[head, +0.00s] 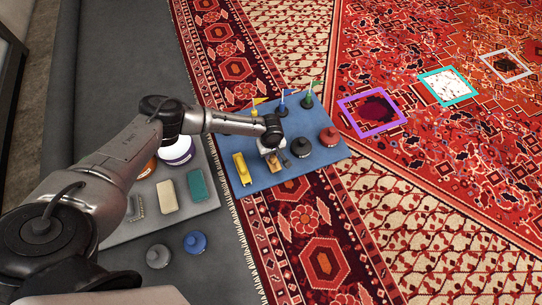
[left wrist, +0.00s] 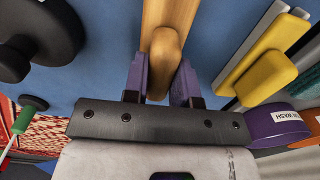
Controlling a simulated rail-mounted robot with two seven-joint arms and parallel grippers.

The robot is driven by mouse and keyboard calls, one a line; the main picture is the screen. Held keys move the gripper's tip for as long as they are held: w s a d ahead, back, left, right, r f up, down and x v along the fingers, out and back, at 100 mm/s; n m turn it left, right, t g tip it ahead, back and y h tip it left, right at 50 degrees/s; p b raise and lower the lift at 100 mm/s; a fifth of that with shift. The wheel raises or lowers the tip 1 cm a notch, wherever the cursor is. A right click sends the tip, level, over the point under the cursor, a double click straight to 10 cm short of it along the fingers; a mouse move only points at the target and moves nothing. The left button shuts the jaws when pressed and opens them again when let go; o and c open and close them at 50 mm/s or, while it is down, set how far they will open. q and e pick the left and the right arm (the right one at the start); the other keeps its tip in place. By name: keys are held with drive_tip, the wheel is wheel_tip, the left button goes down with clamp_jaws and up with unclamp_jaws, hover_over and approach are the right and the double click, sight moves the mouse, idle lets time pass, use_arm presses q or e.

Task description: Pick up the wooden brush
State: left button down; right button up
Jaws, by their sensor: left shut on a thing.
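The wooden brush (head: 290,188) is on the blue mat (head: 328,158), partly hidden under my left gripper (head: 275,158) in the head view. In the left wrist view the brush's pale wooden handle (left wrist: 165,45) runs between the two purple fingers of the left gripper (left wrist: 164,82). The fingers are shut on the handle from both sides. I cannot tell whether the brush touches the mat. My right gripper is not in view.
A yellow brush (head: 241,169) lies left of the wooden one. A dark round-knobbed tool (head: 301,147) and a red one (head: 329,137) stand to the right. Small flags (head: 308,100) stand behind. A grey tray (head: 205,204) holds pads and a purple-banded tub (head: 177,152).

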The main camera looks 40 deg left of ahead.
use_arm(q)
drive_tip(key=shift+r+p, duration=0.45)
drive_tip(key=shift+r, duration=0.05)
wheel_tip(320, 180, up, 4)
drive_tip(key=p, duration=0.3)
drive_tip(key=shift+f, duration=0.1)
drive_tip(key=s+d+r+p, duration=0.1)
drive_tip(key=d+r+p, duration=0.5)
drive_tip(key=d, duration=0.5)
drive_tip(key=shift+s+d, duration=0.35)
drive_tip(key=shift+r, duration=0.1)
